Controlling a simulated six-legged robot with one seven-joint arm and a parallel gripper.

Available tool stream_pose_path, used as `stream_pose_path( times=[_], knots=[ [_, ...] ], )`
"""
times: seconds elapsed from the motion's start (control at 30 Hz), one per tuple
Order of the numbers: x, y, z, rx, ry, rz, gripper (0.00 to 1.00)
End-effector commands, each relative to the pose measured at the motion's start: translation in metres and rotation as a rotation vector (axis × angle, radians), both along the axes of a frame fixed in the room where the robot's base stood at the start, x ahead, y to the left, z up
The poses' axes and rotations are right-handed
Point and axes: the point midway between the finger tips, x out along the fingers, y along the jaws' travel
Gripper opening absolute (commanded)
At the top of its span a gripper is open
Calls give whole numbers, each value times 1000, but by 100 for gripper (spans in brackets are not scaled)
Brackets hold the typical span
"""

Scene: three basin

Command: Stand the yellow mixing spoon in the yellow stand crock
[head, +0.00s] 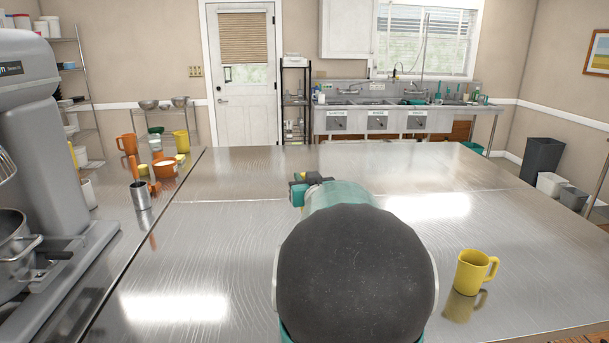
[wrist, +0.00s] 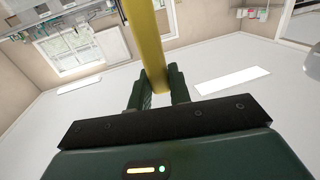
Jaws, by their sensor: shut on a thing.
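My gripper (wrist: 160,85) is shut on a yellow shaft, the mixing spoon (wrist: 146,40), in the wrist view. The shaft runs up out of the top of that view, so its far end is not seen. In the head view my arm hides most of the gripper, and the spoon does not show. A yellow upright container (head: 181,142) stands at the far left of the table, apart from my gripper. It may be the stand crock, but it is too small to be sure.
A yellow mug with a handle (head: 471,272) stands at the near right. An orange jug (head: 127,145), an orange pot (head: 165,168) and a steel cup (head: 140,195) stand at the left. A grey mixer (head: 50,150) fills the left edge. The middle of the steel table (head: 240,240) is clear.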

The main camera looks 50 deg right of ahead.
Motion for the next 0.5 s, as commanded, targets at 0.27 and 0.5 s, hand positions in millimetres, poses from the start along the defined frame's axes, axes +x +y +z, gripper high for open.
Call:
stream_pose_path(
  times=[0.27,0.5],
  knots=[
    [0,0,-14,1,0,0,0],
    [0,0,-24,1,-1,0,0]
  ],
)
